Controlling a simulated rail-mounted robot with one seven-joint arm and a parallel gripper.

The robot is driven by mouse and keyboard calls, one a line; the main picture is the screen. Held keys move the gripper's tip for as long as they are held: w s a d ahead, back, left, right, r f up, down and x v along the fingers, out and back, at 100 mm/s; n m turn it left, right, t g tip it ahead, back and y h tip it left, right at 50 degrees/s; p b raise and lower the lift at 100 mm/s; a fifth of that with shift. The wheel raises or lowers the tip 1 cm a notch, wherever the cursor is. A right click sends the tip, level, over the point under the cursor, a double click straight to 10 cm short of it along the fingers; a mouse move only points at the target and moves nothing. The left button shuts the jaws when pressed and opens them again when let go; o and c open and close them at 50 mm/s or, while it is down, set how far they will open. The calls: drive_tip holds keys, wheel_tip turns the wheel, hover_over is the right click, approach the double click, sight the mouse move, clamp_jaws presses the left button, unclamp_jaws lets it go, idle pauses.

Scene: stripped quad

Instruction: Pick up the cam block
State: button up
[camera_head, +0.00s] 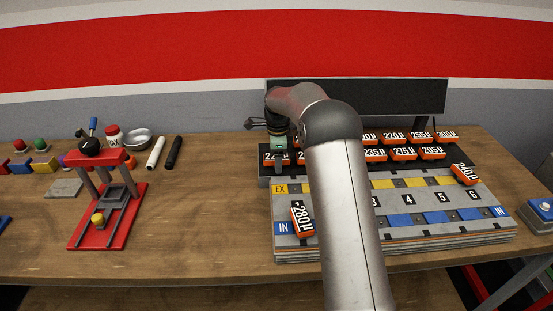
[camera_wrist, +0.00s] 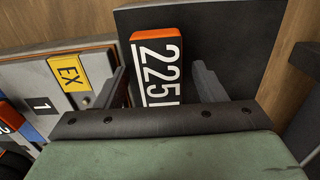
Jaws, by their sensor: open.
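In the head view my gripper (camera_head: 279,160) is at the left end of the rack's front row, partly covering that block (camera_head: 268,157). Similar labelled blocks stand along the rack, including 235 (camera_head: 375,155), 215 (camera_head: 403,154) and 205 (camera_head: 432,152). My arm hides part of the rows.
A black panel (camera_head: 400,96) stands behind. A red stand (camera_head: 107,215) is at left, a blue button box (camera_head: 541,212) at right.

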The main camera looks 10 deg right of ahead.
drive_tip(key=shift+c, duration=0.3)
drive_tip(key=c, duration=1)
drive_tip(key=shift+c, duration=0.3)
drive_tip(key=shift+r, duration=0.1)
